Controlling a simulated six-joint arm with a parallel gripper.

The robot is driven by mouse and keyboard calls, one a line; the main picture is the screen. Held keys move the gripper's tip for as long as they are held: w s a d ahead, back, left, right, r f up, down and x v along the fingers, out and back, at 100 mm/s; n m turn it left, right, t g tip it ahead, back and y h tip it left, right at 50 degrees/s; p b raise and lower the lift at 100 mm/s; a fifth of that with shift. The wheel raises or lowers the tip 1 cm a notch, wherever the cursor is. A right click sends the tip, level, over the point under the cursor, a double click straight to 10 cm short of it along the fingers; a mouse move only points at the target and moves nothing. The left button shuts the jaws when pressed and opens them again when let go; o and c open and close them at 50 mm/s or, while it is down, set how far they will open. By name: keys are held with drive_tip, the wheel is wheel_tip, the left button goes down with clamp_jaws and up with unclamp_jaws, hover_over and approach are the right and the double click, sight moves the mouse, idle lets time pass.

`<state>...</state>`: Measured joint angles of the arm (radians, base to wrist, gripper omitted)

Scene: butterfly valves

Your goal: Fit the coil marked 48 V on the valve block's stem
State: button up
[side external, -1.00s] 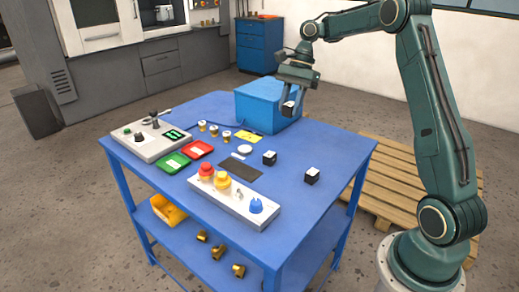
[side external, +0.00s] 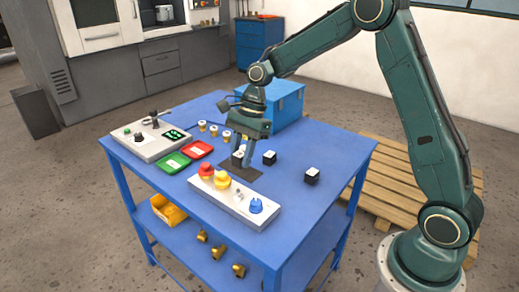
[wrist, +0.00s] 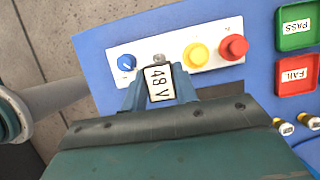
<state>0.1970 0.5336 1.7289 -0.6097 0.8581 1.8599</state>
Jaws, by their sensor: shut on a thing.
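In the side view the held coil (side external: 238,157) is above the dark mat (side external: 240,173), behind the valve block. The valve block (side external: 225,199) is a long pale block with a red, a yellow and a blue knob. Its metal stem (side external: 239,194) stands between the yellow and blue knobs. In the wrist view the stem (wrist: 159,58) shows just beyond the coil's far edge. The coil appears apart from the stem.
Two other dark coils with white tops, one nearer (side external: 269,158) and one farther right (side external: 312,175), stand on the blue table (side external: 300,215). A green tray (side external: 173,163), a red tray (side external: 199,150) and a control box (side external: 150,140) are at left. A blue box (side external: 285,103) stands behind.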

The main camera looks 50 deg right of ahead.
sight(239, 157)
drive_tip(key=shift+s+a+f, duration=0.2)
drive_tip(key=shift+a+f, duration=0.2)
drive_tip(key=shift+a, duration=0.25)
drive_tip(key=shift+s+a+f, duration=0.15)
drive_tip(key=shift+a+f, duration=0.2)
drive_tip(key=shift+a, duration=0.25)
drive_tip(key=shift+f, duration=0.25)
drive_tip(key=shift+f, duration=1.55)
drive_tip(key=shift+f, duration=1.8)
idle(1.1)
drive_tip(key=o, duration=1.5)
drive_tip(key=shift+r, duration=0.15)
